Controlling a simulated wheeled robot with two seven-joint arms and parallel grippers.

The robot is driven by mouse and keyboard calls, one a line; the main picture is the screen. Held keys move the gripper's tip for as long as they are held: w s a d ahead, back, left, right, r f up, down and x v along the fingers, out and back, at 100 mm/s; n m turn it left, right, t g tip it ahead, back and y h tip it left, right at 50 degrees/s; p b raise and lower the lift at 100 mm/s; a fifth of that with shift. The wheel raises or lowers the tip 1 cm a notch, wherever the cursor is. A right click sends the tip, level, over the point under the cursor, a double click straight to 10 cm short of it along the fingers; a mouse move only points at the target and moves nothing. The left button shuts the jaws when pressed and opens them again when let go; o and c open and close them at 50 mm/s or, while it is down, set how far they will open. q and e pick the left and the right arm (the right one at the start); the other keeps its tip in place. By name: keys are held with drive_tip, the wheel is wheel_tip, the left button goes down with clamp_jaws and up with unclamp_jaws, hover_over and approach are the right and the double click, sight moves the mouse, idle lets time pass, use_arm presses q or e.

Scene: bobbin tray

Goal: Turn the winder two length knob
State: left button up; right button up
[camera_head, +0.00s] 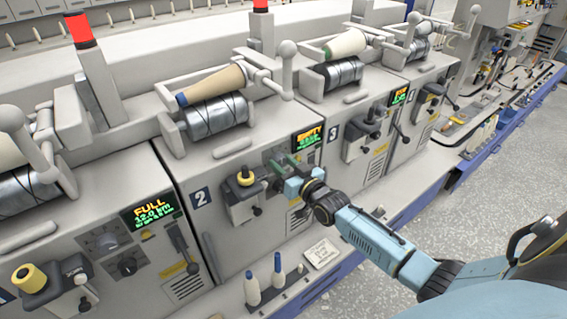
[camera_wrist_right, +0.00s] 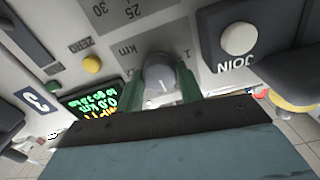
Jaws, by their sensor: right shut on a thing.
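The winder two front panel (camera_head: 222,174) carries a label "2" and a lit display (camera_head: 308,137) that reads EMPTY. My right gripper (camera_head: 280,170) is at this panel, just below the display. In the right wrist view, its green fingers (camera_wrist_right: 160,82) are shut on either side of the grey length knob (camera_wrist_right: 159,70). Scale marks with "km", 25 and 30 are printed around the knob. The gripper hides the knob in the head view. My left gripper is out of view.
A yellow-topped holder (camera_head: 243,182) juts out just left of my right gripper. Winder three's panel (camera_head: 352,112) is to the right.

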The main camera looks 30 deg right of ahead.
drive_tip(key=m, duration=0.2)
drive_tip(key=shift+m, duration=0.4)
drive_tip(key=m, duration=0.3)
drive_tip(key=shift+m, duration=0.3)
drive_tip(key=m, duration=0.3)
drive_tip(key=shift+f, duration=0.1)
use_arm(q)
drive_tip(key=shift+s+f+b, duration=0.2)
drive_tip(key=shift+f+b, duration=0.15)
drive_tip(key=shift+b, duration=0.05)
use_arm(e)
drive_tip(key=shift+m, duration=1.6)
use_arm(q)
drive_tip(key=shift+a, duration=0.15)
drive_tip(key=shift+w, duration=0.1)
use_arm(e)
drive_tip(key=o, duration=1)
